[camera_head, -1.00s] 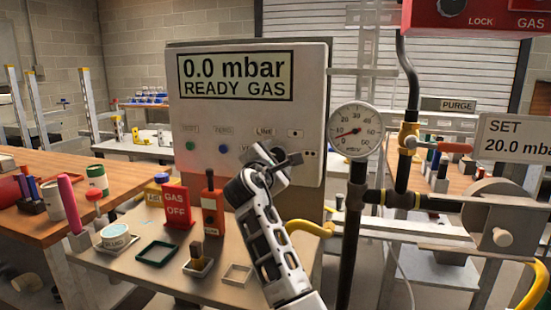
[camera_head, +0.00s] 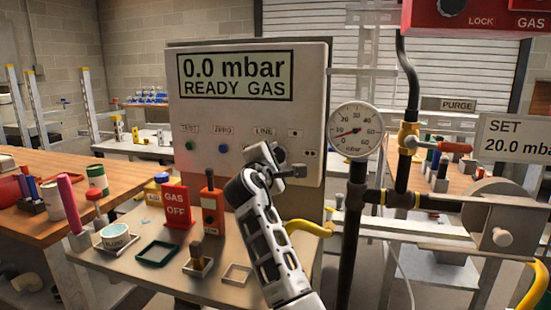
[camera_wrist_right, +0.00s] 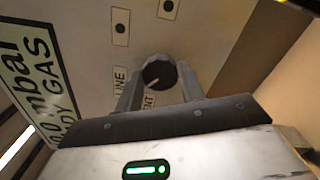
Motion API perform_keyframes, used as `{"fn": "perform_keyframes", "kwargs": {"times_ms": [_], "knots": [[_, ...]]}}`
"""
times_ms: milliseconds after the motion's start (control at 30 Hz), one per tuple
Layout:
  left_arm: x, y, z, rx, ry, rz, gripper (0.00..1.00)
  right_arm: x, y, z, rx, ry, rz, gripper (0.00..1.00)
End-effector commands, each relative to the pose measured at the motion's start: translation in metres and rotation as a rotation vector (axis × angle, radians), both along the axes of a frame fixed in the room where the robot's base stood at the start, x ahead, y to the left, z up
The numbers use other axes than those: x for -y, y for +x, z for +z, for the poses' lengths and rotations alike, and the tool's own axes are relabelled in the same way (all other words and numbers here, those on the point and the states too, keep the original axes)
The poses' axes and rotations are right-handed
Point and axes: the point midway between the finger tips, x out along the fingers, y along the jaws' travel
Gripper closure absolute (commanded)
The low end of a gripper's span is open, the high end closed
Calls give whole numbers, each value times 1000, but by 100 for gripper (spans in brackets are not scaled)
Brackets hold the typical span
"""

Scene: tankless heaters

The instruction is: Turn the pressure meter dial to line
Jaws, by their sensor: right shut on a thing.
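The black round dial (camera_wrist_right: 159,72) is on the grey control panel (camera_head: 240,125), with a pale pointer mark toward its lower left in the right wrist view. There the LINE label (camera_wrist_right: 119,81) lies left of the dial, and a partly hidden label ending in "ENT" (camera_wrist_right: 149,99) lies below it. My right gripper (camera_head: 283,168) is at the panel, its fingers on both sides of the dial and shut on it; it also shows in the right wrist view (camera_wrist_right: 160,86). In the head view the gripper mostly hides the dial. My left gripper is out of view.
The panel display (camera_head: 236,77) reads 0.0 mbar READY GAS. A round pressure gauge (camera_head: 354,130) and pipes stand right of the panel. A table below holds a red GAS OFF sign (camera_head: 176,205), an orange device (camera_head: 212,207) and small trays.

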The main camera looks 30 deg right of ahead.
Motion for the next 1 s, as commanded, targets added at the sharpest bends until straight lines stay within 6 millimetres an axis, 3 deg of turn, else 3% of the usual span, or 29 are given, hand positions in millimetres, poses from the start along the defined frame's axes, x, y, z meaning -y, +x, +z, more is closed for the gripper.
{"fn": "perform_keyframes", "kwargs": {"times_ms": [500, 1000], "knots": [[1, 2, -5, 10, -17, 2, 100, -1, 0, -2, 290, 249, 1, 84], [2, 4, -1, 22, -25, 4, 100, 0, 0, -2, 371, 321, 0, 84]]}}
